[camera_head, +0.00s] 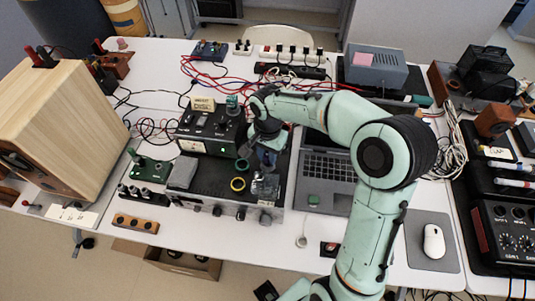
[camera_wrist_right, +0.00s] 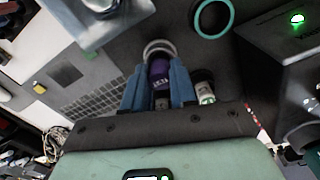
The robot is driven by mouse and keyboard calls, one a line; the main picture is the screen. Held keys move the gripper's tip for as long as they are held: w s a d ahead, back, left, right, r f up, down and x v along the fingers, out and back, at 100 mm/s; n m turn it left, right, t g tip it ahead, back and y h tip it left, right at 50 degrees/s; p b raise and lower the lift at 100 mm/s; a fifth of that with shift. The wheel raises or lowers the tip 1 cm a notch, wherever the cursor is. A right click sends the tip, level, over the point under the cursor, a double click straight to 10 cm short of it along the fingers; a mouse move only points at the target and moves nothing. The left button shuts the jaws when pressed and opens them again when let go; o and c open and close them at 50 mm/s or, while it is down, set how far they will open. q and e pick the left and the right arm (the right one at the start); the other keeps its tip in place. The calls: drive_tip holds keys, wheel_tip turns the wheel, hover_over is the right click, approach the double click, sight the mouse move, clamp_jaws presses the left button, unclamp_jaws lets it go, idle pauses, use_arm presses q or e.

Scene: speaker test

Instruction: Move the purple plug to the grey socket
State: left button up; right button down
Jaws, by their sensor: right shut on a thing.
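My right gripper (camera_head: 266,160) is over the black top of the amplifier in the head view. Its blue fingers (camera_wrist_right: 160,88) are shut on the purple plug (camera_wrist_right: 159,69) in the right wrist view. A pale grey ring, which looks like the grey socket (camera_wrist_right: 158,45), shows right at the plug's far end. I cannot tell whether the plug is inside the ring or just above it. In the head view the gripper hides the plug and this ring. My left gripper is in neither view.
A teal ring (camera_wrist_right: 213,16) lies beside the grey one. A yellow ring (camera_head: 237,184) is also on the amplifier top. A black meter box (camera_head: 208,132) stands behind, and an open laptop (camera_head: 328,180) lies to the right. A wooden speaker (camera_head: 68,120) stands at left.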

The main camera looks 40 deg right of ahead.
sight(267, 155)
drive_tip(key=shift+f+b, duration=0.3)
drive_tip(key=shift+f, duration=0.1)
drive_tip(key=c, duration=0.9)
unclamp_jaws()
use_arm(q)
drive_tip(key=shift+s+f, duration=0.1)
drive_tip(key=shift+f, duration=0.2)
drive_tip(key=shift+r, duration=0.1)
use_arm(e)
drive_tip(key=shift+r, duration=0.15)
drive_tip(key=shift+r+p, duration=0.4)
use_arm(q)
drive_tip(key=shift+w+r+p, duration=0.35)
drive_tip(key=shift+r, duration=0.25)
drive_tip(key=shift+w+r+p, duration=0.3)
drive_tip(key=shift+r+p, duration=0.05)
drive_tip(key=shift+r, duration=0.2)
use_arm(e)
wheel_tip(267, 155, up, 12)
drive_tip(key=shift+f, duration=0.2)
